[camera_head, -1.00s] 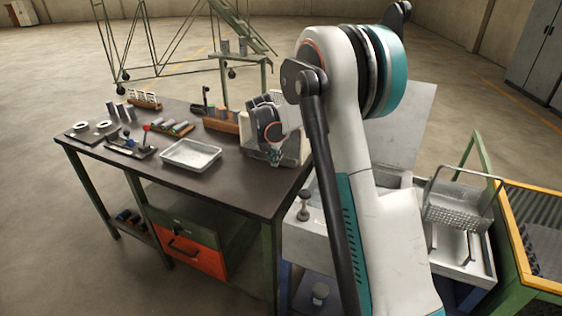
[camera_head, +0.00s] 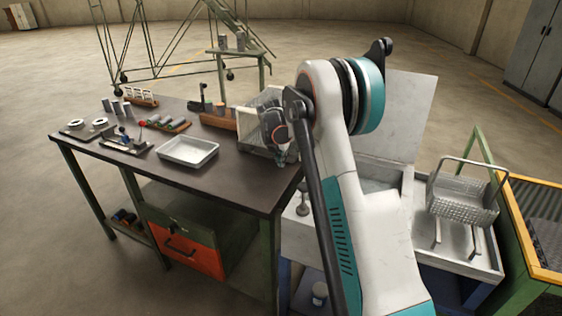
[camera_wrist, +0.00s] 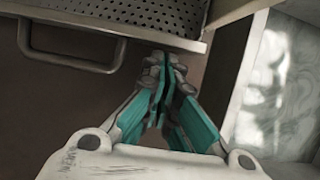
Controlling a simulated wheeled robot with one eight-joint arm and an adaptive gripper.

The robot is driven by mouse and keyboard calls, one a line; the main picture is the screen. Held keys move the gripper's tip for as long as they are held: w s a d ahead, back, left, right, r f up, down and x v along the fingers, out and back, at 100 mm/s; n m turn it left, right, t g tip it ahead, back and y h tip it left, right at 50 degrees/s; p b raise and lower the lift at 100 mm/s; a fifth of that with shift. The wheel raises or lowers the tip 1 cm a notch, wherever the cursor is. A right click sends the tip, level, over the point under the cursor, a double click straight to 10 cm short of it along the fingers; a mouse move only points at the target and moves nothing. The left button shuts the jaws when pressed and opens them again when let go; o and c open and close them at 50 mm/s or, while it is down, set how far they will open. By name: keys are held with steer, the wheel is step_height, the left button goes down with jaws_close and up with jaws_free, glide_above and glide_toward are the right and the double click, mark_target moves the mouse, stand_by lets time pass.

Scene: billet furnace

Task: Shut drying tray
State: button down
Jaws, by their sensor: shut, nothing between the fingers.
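The drying tray (camera_wrist: 130,18) is a perforated metal tray at the top left of the wrist view. Its bar handle (camera_wrist: 72,62) sticks out to the left of my fingers. My gripper (camera_wrist: 165,68) is shut and empty, with its fingertips close to the tray's front edge, right of the handle. Contact cannot be told. In the head view my gripper (camera_head: 281,158) is in front of a pale box-shaped unit (camera_head: 256,150) at the right end of the dark bench. My wrist hides much of that unit, and the tray cannot be made out there.
A shallow metal pan (camera_head: 188,151) lies on the bench (camera_head: 225,185), with small parts and racks farther left. A wash station with a wire basket (camera_head: 463,196) stands to the right. A pale panel (camera_wrist: 285,85) is at the right of the wrist view.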

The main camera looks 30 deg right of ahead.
steer(key=w+d, duration=0.1)
steer(key=w+d+p, duration=0.1)
steer(key=d, duration=0.1)
steer(key=shift+w+d, duration=0.3)
steer(key=shift+w, duration=0.1)
